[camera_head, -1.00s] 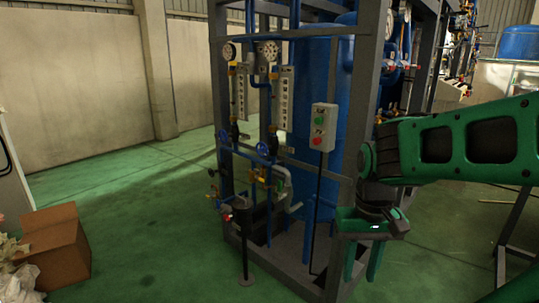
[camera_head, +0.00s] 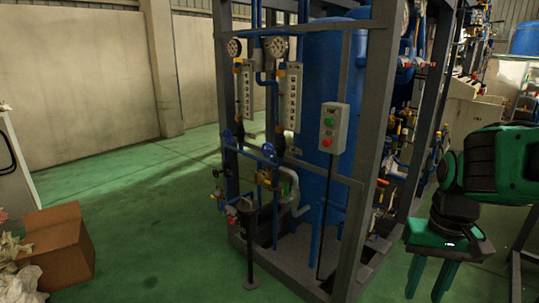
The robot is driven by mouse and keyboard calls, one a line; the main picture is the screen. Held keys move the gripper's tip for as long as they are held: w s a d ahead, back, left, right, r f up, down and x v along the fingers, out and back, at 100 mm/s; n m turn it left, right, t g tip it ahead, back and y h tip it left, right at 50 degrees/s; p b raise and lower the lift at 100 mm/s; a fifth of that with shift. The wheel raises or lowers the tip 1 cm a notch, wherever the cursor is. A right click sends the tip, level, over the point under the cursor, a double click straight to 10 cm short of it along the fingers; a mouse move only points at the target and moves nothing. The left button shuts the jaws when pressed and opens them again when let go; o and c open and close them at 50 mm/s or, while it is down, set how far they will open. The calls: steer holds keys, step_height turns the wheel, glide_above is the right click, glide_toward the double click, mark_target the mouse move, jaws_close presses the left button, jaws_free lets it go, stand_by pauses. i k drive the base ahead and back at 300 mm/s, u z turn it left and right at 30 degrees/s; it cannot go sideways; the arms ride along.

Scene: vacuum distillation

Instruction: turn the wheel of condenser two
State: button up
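No readable label tells which belongs to condenser two. A tall blue vessel (camera_head: 328,110) stands behind them inside the grey frame. My gripper (camera_head: 427,289) is at the lower right, to the right of the frame and well apart from both wheels. Its two green fingers point down with a gap between them, and nothing shows in the gap.
The grey frame post (camera_head: 373,130) stands between my gripper and the wheels. A control box (camera_head: 333,128) with green and red buttons is on the frame. A black stand (camera_head: 249,250) rises before the piping. A cardboard box (camera_head: 55,245) lies left; green floor between is clear.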

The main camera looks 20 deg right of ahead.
mark_target(268, 150)
steer(key=z, duration=0.05)
steer(key=i, duration=1)
steer(key=u, duration=0.05)
